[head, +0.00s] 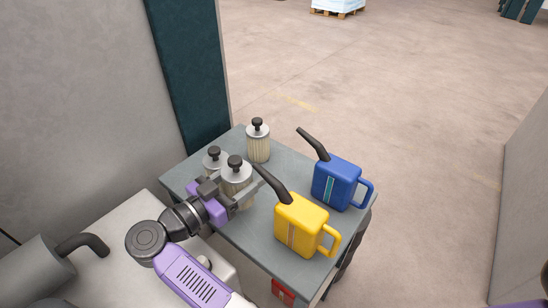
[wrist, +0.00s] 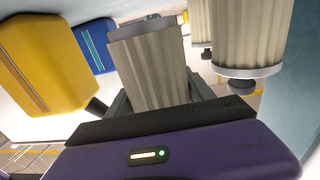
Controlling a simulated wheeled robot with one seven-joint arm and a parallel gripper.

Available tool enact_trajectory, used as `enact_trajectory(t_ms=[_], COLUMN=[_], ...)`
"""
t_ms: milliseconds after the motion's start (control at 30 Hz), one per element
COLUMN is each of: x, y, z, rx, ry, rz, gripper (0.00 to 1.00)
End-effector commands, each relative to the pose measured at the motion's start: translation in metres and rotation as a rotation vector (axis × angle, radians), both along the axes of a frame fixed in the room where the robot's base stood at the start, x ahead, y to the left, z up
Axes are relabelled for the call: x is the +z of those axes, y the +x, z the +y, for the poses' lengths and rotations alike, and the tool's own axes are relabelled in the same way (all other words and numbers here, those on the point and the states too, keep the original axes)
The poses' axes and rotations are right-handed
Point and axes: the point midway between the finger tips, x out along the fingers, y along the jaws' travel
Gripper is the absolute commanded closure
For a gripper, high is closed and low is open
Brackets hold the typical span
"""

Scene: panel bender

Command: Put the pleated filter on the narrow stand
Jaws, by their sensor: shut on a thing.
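My gripper (head: 236,186) is shut on a pleated filter (head: 236,170), a pale ribbed cylinder with a grey cap and black knob. In the wrist view this held filter (wrist: 152,70) stands between the two dark fingers. I cannot tell whether its base touches the grey table. A second pleated filter (head: 213,156) is close behind it to the left, partly hidden. A third filter (head: 258,142) stands upright farther back on the table. The wrist view also shows other filters, a near one (wrist: 251,40) at the upper right. I cannot make out a separate narrow stand.
The grey table (head: 180,181) also bears a yellow can (head: 300,228) right of my gripper and a blue can (head: 335,184) behind it, both with long dark spouts. A grey wall panel (head: 80,90) rises at left. Open floor (head: 400,110) lies beyond the table.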

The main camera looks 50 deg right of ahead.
Motion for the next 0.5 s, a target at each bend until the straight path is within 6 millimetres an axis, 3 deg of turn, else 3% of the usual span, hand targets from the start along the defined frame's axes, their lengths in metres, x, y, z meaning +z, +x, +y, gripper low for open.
enact_trajectory(t_ms=[33, 200, 500], x=[0.003, 0.002, 0.001], y=[-0.002, -0.003, -0.004], z=[-0.014, -0.049, -0.072], rx=[-0.004, -0.003, -0.002], ry=[-0.001, -0.001, 0.000], rz=[0.001, 0.000, -0.001], gripper=[0.90, 0.90, 0.90])
